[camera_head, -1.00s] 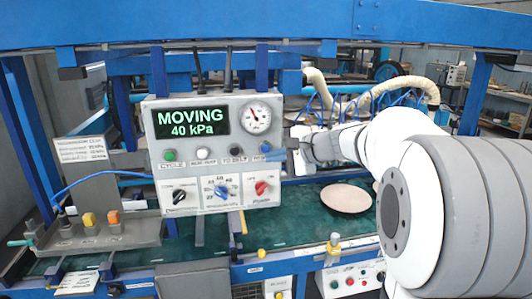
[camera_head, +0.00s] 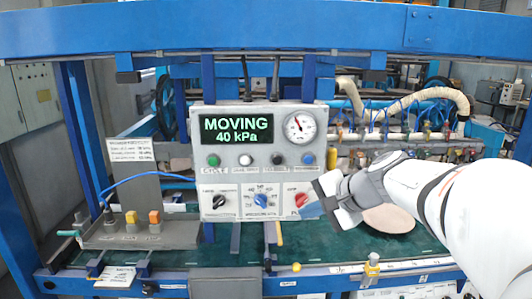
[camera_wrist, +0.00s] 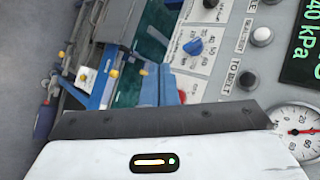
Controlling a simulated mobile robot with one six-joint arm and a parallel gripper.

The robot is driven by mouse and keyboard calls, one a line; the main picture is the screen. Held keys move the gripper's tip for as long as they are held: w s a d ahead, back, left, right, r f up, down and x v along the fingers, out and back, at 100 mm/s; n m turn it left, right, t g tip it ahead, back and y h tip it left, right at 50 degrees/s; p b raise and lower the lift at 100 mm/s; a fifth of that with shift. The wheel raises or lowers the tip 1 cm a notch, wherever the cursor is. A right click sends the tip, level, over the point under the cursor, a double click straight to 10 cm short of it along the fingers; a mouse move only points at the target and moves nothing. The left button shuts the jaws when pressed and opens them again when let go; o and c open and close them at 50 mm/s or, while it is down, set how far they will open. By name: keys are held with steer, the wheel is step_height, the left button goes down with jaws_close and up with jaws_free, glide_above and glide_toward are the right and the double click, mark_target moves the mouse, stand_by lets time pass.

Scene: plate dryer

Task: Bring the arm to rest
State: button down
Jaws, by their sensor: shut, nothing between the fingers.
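My arm reaches in from the right in the head view. My gripper (camera_head: 314,207) is shut and empty, pointing left at the lower right corner of the control panel (camera_head: 234,158). It partly covers the red knob (camera_head: 301,199); I cannot tell whether it touches the panel. The panel's screen (camera_head: 237,129) reads "MOVING 40 kPa". In the wrist view the panel is tilted, with its blue knob (camera_wrist: 193,46) and gauge (camera_wrist: 297,130) showing beyond the gripper body.
A pale round plate (camera_head: 389,218) lies on the green belt (camera_head: 340,247) behind my arm. A blue beam (camera_head: 260,28) crosses above. A grey fixture with orange and yellow blocks (camera_head: 154,217) stands left of the panel. Hoses (camera_head: 425,98) run behind.

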steer(key=s+d+f+n+g+h, duration=0.1)
steer(key=s+f+n+g+h, duration=0.1)
steer(key=s+f+n, duration=0.3)
steer(key=s+d+f+n+g+h, duration=0.1)
steer(key=s+f+n+h, duration=0.4)
steer(key=s, duration=0.9)
steer(key=shift+s+d+f+g, duration=0.15)
steer(key=shift+d+f+g, duration=0.25)
steer(key=shift+f, duration=0.6)
stand_by(0.4)
